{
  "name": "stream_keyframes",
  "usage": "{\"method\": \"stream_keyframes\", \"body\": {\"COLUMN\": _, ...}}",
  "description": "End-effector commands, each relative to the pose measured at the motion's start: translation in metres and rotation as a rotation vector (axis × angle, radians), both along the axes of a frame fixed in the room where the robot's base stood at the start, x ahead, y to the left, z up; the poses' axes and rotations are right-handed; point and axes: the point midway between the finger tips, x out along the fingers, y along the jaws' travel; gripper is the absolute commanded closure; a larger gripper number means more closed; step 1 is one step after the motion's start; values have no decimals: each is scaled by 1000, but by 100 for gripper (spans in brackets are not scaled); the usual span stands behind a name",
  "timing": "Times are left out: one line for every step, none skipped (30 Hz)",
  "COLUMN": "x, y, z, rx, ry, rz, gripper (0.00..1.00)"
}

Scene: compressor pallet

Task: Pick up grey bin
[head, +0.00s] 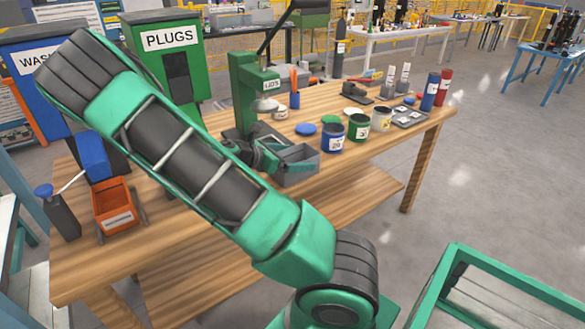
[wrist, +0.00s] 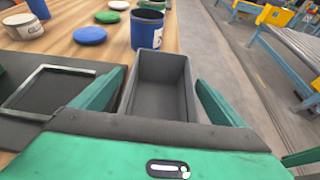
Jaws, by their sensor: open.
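The grey bin (head: 297,173) is an open, empty-looking box on the wooden table (head: 235,203), near the table's front edge. In the wrist view the grey bin (wrist: 162,82) lies between the two green fingers of my gripper (wrist: 158,95). The fingers are apart, one on each side of the bin. I cannot tell whether they touch its walls. In the head view my gripper (head: 285,158) is at the bin's left end, partly hidden by my arm.
Blue can (head: 332,133), green can (head: 358,126) and white can (head: 381,118) stand just beyond the bin. A green press (head: 250,90) stands behind my gripper. An orange bin (head: 114,206) and a dark bottle (head: 58,212) are at the table's left. Open floor lies right of the table.

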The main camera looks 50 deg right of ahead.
Motion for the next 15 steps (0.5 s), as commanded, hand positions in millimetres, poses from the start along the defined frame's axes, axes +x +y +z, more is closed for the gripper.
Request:
{"method": "stream_keyframes", "body": {"x": 0, "y": -1, "z": 0, "rx": 0, "ry": 0, "rz": 0, "gripper": 6}}
{"method": "stream_keyframes", "body": {"x": 0, "y": -1, "z": 0, "rx": 0, "ry": 0, "rz": 0, "gripper": 6}}
{"method": "stream_keyframes", "body": {"x": 0, "y": -1, "z": 0, "rx": 0, "ry": 0, "rz": 0, "gripper": 6}}
{"method": "stream_keyframes", "body": {"x": 0, "y": -1, "z": 0, "rx": 0, "ry": 0, "rz": 0, "gripper": 6}}
{"method": "stream_keyframes", "body": {"x": 0, "y": -1, "z": 0, "rx": 0, "ry": 0, "rz": 0, "gripper": 6}}
{"method": "stream_keyframes", "body": {"x": 0, "y": 0, "z": 0, "rx": 0, "ry": 0, "rz": 0, "gripper": 9}}
{"method": "stream_keyframes", "body": {"x": 0, "y": 0, "z": 0, "rx": 0, "ry": 0, "rz": 0, "gripper": 16}}
{"method": "stream_keyframes", "body": {"x": 0, "y": 0, "z": 0, "rx": 0, "ry": 0, "rz": 0, "gripper": 23}}
{"method": "stream_keyframes", "body": {"x": 0, "y": 0, "z": 0, "rx": 0, "ry": 0, "rz": 0, "gripper": 33}}
{"method": "stream_keyframes", "body": {"x": 0, "y": 0, "z": 0, "rx": 0, "ry": 0, "rz": 0, "gripper": 40}}
{"method": "stream_keyframes", "body": {"x": 0, "y": 0, "z": 0, "rx": 0, "ry": 0, "rz": 0, "gripper": 47}}
{"method": "stream_keyframes", "body": {"x": 0, "y": 0, "z": 0, "rx": 0, "ry": 0, "rz": 0, "gripper": 53}}
{"method": "stream_keyframes", "body": {"x": 0, "y": 0, "z": 0, "rx": 0, "ry": 0, "rz": 0, "gripper": 52}}
{"method": "stream_keyframes", "body": {"x": 0, "y": 0, "z": 0, "rx": -1, "ry": 0, "rz": 0, "gripper": 52}}
{"method": "stream_keyframes", "body": {"x": 0, "y": 0, "z": 0, "rx": -1, "ry": 0, "rz": 0, "gripper": 52}}
